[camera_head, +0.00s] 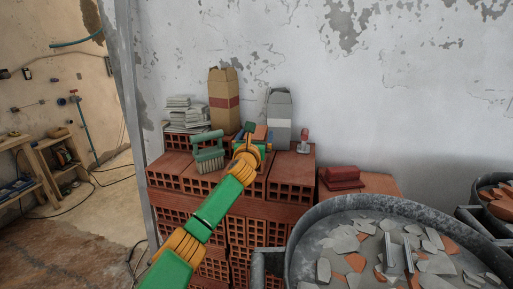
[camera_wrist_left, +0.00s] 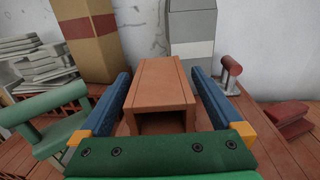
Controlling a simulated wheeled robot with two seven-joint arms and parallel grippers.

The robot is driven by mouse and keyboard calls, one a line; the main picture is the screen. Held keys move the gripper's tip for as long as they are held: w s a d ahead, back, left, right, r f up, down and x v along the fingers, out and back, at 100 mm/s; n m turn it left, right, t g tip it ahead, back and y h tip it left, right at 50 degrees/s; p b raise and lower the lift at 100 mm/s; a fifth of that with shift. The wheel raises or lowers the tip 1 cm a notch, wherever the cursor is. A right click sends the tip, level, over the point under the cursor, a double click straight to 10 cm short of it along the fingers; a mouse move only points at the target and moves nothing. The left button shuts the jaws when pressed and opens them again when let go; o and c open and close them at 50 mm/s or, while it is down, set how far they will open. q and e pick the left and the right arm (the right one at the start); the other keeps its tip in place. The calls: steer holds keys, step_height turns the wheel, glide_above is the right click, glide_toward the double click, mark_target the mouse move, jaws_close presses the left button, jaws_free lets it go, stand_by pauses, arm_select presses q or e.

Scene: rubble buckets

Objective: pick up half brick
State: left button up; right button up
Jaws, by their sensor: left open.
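The half brick (camera_wrist_left: 160,85) is an orange-brown block with a hollow front end. It lies on top of the brick stack. In the head view a small part of it (camera_head: 260,131) shows beyond my gripper. My left gripper (camera_wrist_left: 163,92) is open, with one blue finger on each side of the half brick and a visible gap on both sides. In the head view my left gripper (camera_head: 254,133) reaches over the stack and hides most of the half brick. My right gripper is in neither view.
On the hollow-brick stack (camera_head: 290,187) stand a green-handled brush (camera_head: 208,150), grey tiles (camera_head: 185,113), a brown bag (camera_head: 224,103), a grey bag (camera_head: 279,118) and a red-handled tool (camera_head: 304,140). Dark red pieces (camera_head: 343,178) lie right. A rubble tub (camera_head: 300,235) stands in front.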

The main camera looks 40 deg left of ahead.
arm_select(q)
jaws_close()
stand_by(0.4)
